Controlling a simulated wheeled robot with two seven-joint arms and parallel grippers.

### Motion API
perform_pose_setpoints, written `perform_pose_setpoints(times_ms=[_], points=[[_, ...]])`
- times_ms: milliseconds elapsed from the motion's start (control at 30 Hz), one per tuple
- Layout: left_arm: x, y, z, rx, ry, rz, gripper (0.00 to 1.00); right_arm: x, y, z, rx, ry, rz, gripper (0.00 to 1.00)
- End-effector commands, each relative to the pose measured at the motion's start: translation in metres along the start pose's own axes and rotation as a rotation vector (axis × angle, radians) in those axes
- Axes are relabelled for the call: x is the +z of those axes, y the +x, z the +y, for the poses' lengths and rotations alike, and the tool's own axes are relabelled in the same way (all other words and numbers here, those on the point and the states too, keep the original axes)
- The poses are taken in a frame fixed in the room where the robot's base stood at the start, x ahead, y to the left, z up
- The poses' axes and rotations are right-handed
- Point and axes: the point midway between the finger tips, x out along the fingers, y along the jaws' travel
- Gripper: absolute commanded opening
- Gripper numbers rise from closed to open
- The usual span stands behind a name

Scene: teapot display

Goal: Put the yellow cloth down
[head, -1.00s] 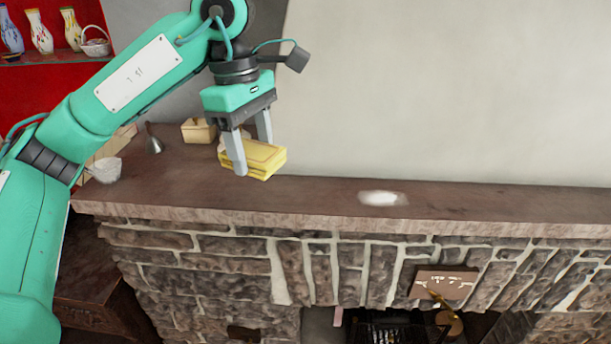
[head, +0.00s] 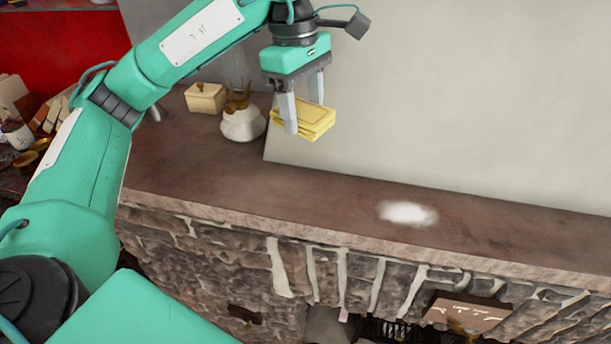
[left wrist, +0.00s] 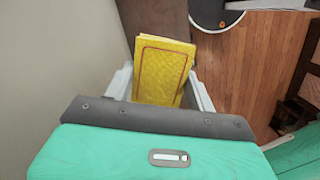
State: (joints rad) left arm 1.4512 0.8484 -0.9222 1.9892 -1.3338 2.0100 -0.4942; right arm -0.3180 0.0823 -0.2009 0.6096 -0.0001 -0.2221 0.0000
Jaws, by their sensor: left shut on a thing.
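The yellow cloth (head: 306,118) is a folded, flat stack with a darker border line. My left gripper (head: 303,112) is shut on it and holds it in the air above the mantel shelf (head: 320,195), near the pale wall. In the left wrist view the cloth (left wrist: 162,70) sits between the two fingers of the gripper (left wrist: 160,90), with its far end sticking out beyond them. The right gripper does not show in either view.
A white pot (head: 243,124) and a cream lidded box (head: 205,98) stand at the shelf's left. The shelf's middle is otherwise bare. Its front edge drops along a stone fireplace (head: 230,262).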

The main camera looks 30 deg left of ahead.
Motion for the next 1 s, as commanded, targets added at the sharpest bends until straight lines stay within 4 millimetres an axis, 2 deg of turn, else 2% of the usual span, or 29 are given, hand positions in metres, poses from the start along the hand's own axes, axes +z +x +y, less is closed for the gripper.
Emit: perform_pose_setpoints(times_ms=[133, 300, 367, 733, 1000], points=[[-0.002, 0.022, -0.001, -0.003, 0.001, -0.001, 0.37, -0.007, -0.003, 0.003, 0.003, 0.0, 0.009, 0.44], [-0.005, 0.046, -0.001, -0.004, 0.002, -0.001, 0.37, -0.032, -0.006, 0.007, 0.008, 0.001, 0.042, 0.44], [-0.006, 0.054, 0.0, -0.004, 0.001, -0.002, 0.37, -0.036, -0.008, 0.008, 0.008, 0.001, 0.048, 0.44], [-0.013, 0.111, 0.0, -0.003, -0.001, 0.001, 0.37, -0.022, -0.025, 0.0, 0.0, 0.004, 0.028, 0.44], [-0.015, 0.128, 0.0, -0.001, 0.001, 0.001, 0.37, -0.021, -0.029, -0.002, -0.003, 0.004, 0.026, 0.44]])
